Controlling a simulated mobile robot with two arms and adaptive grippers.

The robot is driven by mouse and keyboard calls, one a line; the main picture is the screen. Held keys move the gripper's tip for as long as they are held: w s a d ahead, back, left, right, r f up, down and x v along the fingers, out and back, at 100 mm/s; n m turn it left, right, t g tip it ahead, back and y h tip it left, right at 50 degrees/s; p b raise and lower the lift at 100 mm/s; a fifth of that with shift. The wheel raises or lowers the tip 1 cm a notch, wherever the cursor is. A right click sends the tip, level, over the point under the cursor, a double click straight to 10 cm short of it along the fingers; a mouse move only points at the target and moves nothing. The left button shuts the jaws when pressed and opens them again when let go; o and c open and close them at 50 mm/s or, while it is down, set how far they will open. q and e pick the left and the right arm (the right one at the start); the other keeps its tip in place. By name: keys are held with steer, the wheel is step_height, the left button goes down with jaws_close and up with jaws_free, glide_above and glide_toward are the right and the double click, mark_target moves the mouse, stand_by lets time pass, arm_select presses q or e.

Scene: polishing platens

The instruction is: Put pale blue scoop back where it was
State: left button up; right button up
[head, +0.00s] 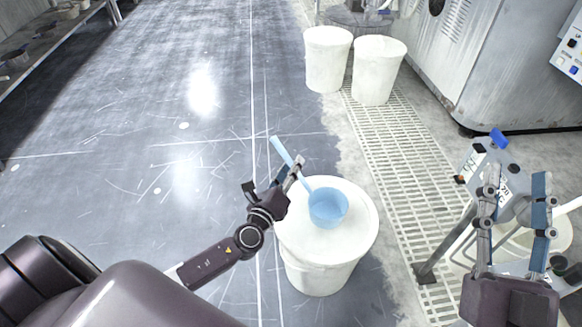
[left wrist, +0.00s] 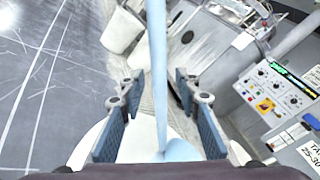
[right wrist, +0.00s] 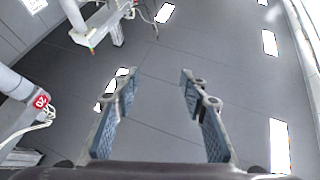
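The pale blue scoop (head: 328,206) rests on the white lid of a bucket (head: 320,268), its bowl on the lid and its long handle slanting up to the left. In the left wrist view the scoop's handle (left wrist: 158,75) runs upright between the two fingers, with a gap on each side. My left gripper (head: 278,178) is open around the handle, at the lid's left edge; it also shows in the left wrist view (left wrist: 158,105). My right gripper (head: 514,190) is open and empty at the right, away from the scoop; the right wrist view shows its fingers apart (right wrist: 160,100).
Two white buckets (head: 328,60) (head: 378,72) stand farther back beside a floor grating (head: 400,150). A grey machine (head: 490,60) stands at the back right. A control box on a stand (head: 492,168) is near my right gripper. The grey floor (head: 150,130) at left is clear.

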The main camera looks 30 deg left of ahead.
arm_select(q)
steer(key=shift+r, duration=0.15)
steer(key=s, duration=1.1)
steer(key=d+r+n+g+h, duration=0.1)
steer(key=d+r+n+h, duration=0.1)
steer(key=d+n, duration=0.55)
steer(key=s+d+r+n+t+h, duration=0.1)
steer(key=d+r+n+h, duration=0.1)
steer(key=d+r+n, duration=0.4)
steer(key=d+r+n+t+h, duration=0.1)
steer(key=d+r+n+h, duration=0.25)
steer(key=r, duration=0.55)
step_height(320, 180, up, 12)
steer(key=s+n+t, duration=0.2)
steer(key=n+t, duration=0.1)
steer(key=n, duration=0.3)
steer(key=shift+s+f+p, duration=0.25)
steer(key=shift+p, duration=0.15)
arm_select(e)
steer(key=f, duration=0.1)
steer(key=w+f+g, duration=0.2)
steer(key=shift+f+h, duration=0.25)
steer(key=shift+h, duration=0.05)
arm_select(q)
steer(key=shift+f, duration=0.1)
arm_select(e)
steer(key=shift+f, duration=0.1)
